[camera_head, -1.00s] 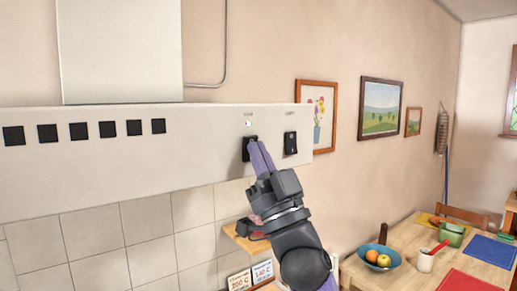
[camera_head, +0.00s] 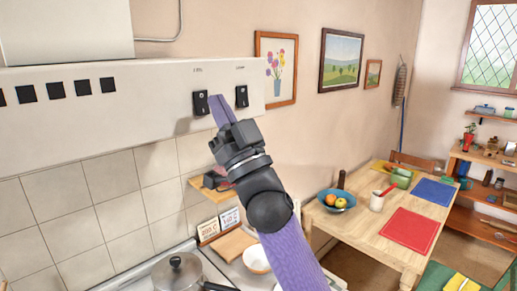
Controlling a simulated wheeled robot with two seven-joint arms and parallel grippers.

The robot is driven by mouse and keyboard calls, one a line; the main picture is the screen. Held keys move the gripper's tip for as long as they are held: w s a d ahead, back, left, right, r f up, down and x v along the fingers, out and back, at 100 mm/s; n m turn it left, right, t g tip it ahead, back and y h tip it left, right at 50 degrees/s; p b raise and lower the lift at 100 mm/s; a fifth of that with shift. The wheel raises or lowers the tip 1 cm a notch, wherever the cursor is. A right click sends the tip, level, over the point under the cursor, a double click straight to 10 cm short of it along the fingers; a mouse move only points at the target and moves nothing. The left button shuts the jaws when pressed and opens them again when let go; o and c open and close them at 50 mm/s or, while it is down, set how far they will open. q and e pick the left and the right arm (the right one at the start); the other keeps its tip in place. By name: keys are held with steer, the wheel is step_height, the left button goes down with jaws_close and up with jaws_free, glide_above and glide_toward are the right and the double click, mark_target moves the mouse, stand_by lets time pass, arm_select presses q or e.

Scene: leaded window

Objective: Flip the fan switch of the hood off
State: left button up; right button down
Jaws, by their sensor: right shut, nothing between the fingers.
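The white hood (camera_head: 150,98) spans the upper left and carries two black rocker switches near its right end. The left switch (camera_head: 201,103) sits under a small label that is too small to read surely. The right switch (camera_head: 241,96) is similar, also with a tiny label above it. My right gripper (camera_head: 219,104) is shut and empty, its purple fingers pointing up at the hood front just right of the left switch, between the two switches. I cannot tell whether the fingertips touch the hood. My left gripper is not in view.
Below are a wooden shelf (camera_head: 212,189), a lidded pot (camera_head: 177,272) and a white bowl (camera_head: 257,259) on the counter. A dining table (camera_head: 352,224) with a fruit bowl (camera_head: 336,201) stands at the right. Framed pictures hang on the wall behind.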

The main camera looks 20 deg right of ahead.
arm_select(q)
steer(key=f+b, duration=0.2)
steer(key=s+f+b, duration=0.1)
steer(key=b, duration=0.1)
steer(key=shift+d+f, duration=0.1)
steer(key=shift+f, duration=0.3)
arm_select(e)
steer(key=s+d+f, duration=0.3)
steer(key=s+f, duration=0.3)
steer(key=s, duration=0.2)
steer(key=shift+s, duration=0.15)
